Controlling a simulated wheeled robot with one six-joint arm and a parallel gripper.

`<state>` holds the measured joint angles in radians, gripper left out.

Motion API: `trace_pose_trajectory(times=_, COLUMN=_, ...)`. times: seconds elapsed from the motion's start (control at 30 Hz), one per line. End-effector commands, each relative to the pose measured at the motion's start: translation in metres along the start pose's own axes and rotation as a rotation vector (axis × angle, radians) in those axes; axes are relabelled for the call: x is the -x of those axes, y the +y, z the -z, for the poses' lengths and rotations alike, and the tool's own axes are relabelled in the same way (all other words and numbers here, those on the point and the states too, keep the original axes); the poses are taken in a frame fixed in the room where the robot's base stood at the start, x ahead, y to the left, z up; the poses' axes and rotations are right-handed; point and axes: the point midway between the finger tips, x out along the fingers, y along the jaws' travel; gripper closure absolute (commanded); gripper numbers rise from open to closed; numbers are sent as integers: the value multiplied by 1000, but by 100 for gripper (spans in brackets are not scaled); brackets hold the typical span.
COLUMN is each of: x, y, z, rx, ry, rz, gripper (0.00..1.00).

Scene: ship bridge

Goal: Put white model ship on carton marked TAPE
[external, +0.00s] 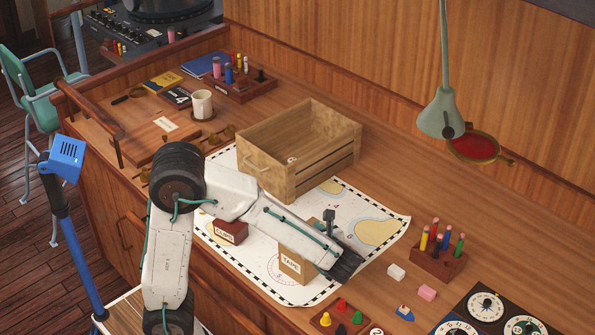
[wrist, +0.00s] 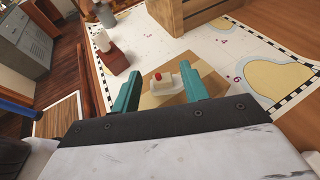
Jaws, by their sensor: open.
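The white model ship (wrist: 168,87), with a red top, sits on the tan top of the carton marked TAPE (external: 291,266), which also shows in the wrist view (wrist: 153,101). In the wrist view my gripper (wrist: 161,75) is open, its teal fingers on either side of the ship, with gaps visible between them and it. In the external view my gripper (external: 345,268) is low beside and over the carton, and the ship is hidden there.
A dark red carton marked CLIPS (external: 230,232) stands left of the TAPE carton on the chart (external: 378,212). A wooden crate (external: 300,150) is behind. A peg holder (external: 438,262), small blocks (external: 427,292) and a blue-and-white toy boat (external: 405,314) lie to the right.

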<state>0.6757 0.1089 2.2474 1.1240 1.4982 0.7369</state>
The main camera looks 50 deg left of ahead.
Motion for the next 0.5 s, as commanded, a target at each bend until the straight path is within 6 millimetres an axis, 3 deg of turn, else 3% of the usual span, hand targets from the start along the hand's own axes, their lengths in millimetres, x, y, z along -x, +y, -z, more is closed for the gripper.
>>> trace_pose_trajectory(times=0.5, x=100, y=-1, z=1, rx=-3, ry=0, rz=3, gripper=56)
